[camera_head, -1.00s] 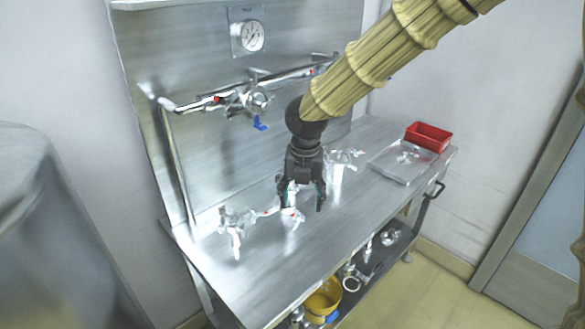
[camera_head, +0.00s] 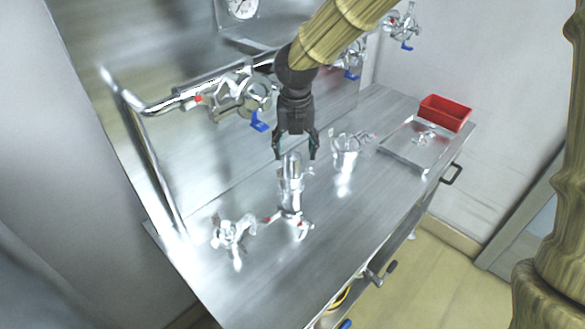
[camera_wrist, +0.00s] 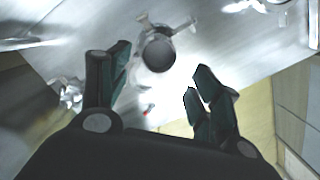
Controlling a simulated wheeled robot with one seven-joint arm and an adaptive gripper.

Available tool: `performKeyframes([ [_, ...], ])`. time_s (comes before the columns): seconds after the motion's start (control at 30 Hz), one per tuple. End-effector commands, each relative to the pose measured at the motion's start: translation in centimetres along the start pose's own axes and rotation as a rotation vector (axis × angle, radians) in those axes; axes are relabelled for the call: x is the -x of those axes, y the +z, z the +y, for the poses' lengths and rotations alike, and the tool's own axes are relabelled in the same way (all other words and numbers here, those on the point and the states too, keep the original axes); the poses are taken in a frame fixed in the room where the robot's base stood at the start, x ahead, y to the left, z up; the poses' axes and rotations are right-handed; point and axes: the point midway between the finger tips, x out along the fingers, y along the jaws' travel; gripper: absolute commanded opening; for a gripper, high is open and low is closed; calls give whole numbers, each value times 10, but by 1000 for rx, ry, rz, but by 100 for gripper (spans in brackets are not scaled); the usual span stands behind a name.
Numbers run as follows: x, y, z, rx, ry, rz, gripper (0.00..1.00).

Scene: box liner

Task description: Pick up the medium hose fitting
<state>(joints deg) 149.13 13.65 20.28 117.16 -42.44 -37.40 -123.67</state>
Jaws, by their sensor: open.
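Three shiny metal hose fittings with clamp arms stand on the steel bench: one at the left (camera_head: 233,231), one in the middle (camera_head: 291,190) and one at the right (camera_head: 345,150). The middle one is an upright cylinder with a red-marked base, and seems to be the medium one; I cannot be sure of the sizes. My gripper (camera_head: 296,156) points down at the top of the middle fitting, fingers apart on either side. In the wrist view, a fitting's dark round end (camera_wrist: 158,53) shows between and beyond the open fingers. Nothing is held.
The steel bench (camera_head: 330,235) has bare room at its front. A steel tray (camera_head: 405,155) with a small part and a red bin (camera_head: 445,112) are at the right end. A pipe with a blue-handled valve (camera_head: 258,122) runs along the back panel, behind my arm.

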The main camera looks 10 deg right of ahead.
Motion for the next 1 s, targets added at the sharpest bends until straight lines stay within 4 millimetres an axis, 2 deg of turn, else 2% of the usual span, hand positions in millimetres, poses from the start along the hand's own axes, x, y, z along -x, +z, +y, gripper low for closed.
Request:
performKeyframes([
  [0.1,-18,2,1,2,-2,4,64],
  [0.2,-28,3,2,3,-2,5,64],
  [0.47,-40,4,3,4,-2,5,64],
  [0.8,-77,7,6,4,-2,4,64],
  [1.0,-84,7,6,4,1,3,64],
])
